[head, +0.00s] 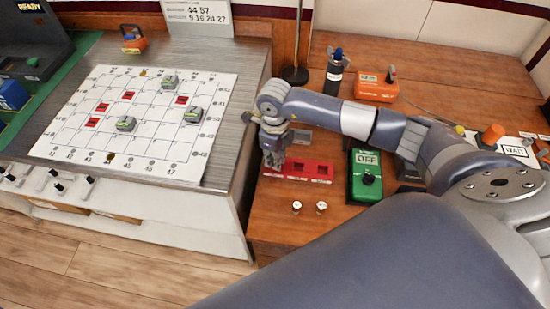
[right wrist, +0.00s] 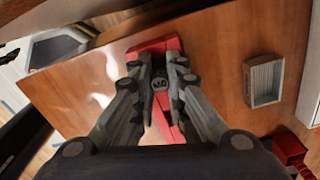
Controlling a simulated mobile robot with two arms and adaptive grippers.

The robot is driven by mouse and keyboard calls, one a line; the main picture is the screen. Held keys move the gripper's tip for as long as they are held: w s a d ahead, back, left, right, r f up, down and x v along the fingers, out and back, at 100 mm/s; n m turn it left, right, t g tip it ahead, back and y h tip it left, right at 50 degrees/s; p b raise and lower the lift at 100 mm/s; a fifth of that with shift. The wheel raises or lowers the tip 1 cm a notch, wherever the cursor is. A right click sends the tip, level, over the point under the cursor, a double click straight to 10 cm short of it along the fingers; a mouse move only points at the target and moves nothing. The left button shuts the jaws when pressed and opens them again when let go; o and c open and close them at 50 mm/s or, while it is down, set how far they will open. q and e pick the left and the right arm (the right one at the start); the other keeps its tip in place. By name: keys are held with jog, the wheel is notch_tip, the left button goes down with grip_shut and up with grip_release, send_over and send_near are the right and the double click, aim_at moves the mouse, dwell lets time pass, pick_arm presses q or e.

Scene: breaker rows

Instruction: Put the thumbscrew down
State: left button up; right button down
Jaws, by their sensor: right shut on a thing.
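My right gripper (head: 273,160) is low over the left end of a red slotted holder (head: 312,170) on the wooden bench. In the right wrist view its fingers (right wrist: 160,88) are closed on a small round grey thumbscrew (right wrist: 160,84), with red of the holder (right wrist: 150,46) around and below it. I cannot tell whether the thumbscrew touches the holder. Two small pale thumbscrews stand apart on the bench in front of the holder, one on the left (head: 297,207) and one on the right (head: 321,208). My left gripper is not in view.
A green box marked OFF (head: 365,176) stands right of the holder. A small grey tray (right wrist: 264,80) lies near the gripper. The white grid board (head: 70,135) lies left, across a gap.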

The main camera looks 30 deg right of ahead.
jog(key=shift+s+f, duration=0.25)
jog(key=shift+f, duration=0.25)
jog(key=c, duration=1.6)
grip_release()
jog(key=shift+s+f, duration=0.1)
jog(key=shift+s, duration=0.05)
jog(key=shift+f, duration=0.1)
jog(key=shift+w+r+p, duration=0.2)
jog(key=shift+r+p, duration=0.2)
jog(key=shift+r, duration=0.15)
notch_tip(320, 180, up, 13)
jog(key=b, duration=0.1)
jog(key=shift+w+f, duration=0.2)
